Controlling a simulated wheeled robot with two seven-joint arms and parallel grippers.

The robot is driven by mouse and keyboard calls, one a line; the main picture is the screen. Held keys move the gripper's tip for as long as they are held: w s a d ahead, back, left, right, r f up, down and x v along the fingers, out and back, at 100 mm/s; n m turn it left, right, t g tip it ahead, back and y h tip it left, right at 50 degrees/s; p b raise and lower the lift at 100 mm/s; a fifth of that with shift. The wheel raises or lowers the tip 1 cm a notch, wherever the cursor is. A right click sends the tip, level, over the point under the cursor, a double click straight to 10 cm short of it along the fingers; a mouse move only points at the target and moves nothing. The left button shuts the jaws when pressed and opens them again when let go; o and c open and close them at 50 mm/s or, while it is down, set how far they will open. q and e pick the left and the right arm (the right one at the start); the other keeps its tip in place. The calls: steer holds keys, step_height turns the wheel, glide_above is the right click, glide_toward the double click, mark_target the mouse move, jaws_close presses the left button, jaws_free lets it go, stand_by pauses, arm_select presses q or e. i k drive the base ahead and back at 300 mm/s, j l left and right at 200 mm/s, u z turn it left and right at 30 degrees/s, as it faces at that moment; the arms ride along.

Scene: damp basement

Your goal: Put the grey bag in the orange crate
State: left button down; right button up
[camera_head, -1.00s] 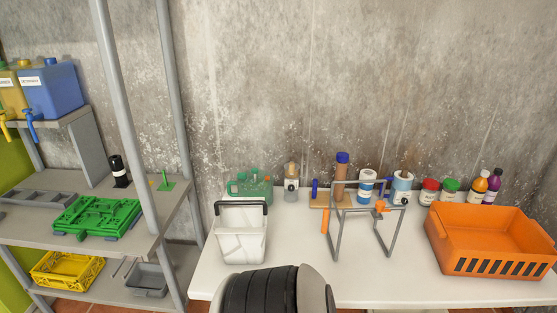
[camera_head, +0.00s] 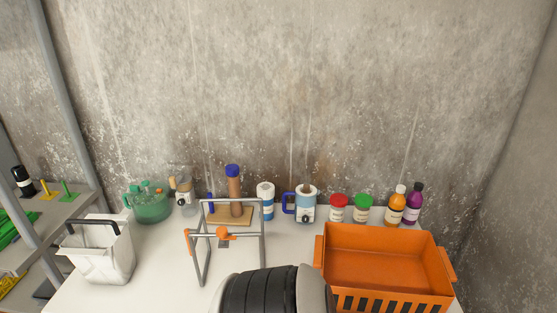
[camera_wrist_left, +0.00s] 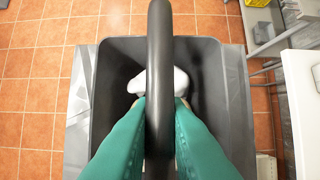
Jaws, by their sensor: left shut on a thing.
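The grey bag (camera_wrist_left: 97,90) fills the middle of the left wrist view, seen from above with its open top toward the camera. Its thick dark handle (camera_wrist_left: 159,40) runs up and down through the picture. My left gripper (camera_wrist_left: 160,102), with teal fingers, is shut on that handle, one finger on each side. The bag hangs above the tiled floor. A white thing shows inside the bag; I cannot tell what it is. The orange crate (camera_head: 335,246) stands on the right part of the white table and looks empty. My right gripper is in neither view.
On the white table (camera_head: 165,285) stand a white bag (camera_head: 103,258) with a dark handle, a grey metal frame (camera_head: 201,262), and a back row of bottles and jars. The purple bottle (camera_head: 413,205) is behind the crate. A shelf (camera_head: 60,215) is at left.

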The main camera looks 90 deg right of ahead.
mark_target(375, 281)
steer(key=k+z, duration=0.15)
steer(key=k, duration=0.55)
steer(key=k+l+z, duration=0.2)
steer(key=k, duration=0.45)
steer(key=k+z, duration=0.1)
steer(key=z, duration=3)
